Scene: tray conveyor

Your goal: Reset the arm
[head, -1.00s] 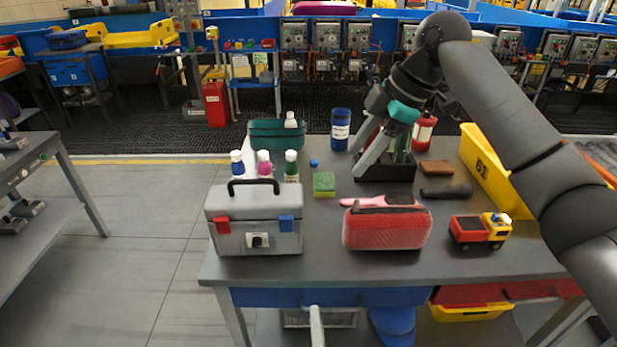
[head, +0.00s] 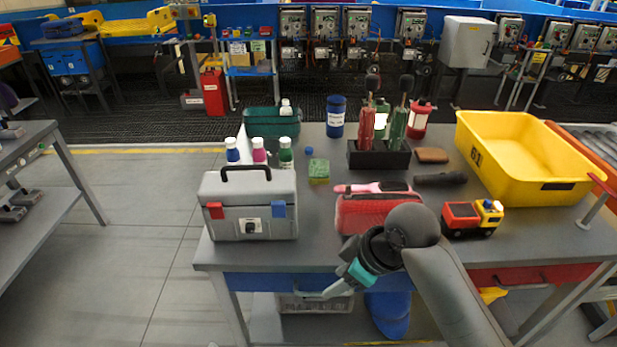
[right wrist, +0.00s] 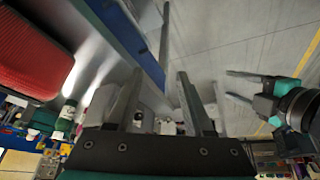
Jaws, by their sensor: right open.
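My right arm reaches in from the bottom right of the head view. Its gripper (head: 326,291) is low at the table's front edge, pointing left, in front of the red case (head: 372,212). In the right wrist view its two fingers (right wrist: 158,88) stand apart with nothing held between them. My left gripper (right wrist: 240,87) shows at the right of the right wrist view, its two fingers apart and empty. The left gripper does not show clearly in the head view. The black holder (head: 379,158) stands on the table with a red-handled and a green-handled tool upright in it.
The grey table (head: 318,236) carries a grey toolbox (head: 250,205), a toy truck (head: 472,219), a yellow bin (head: 530,160), a green sponge (head: 319,171), several bottles and a teal basket (head: 272,124). Open floor (head: 130,240) lies to the left.

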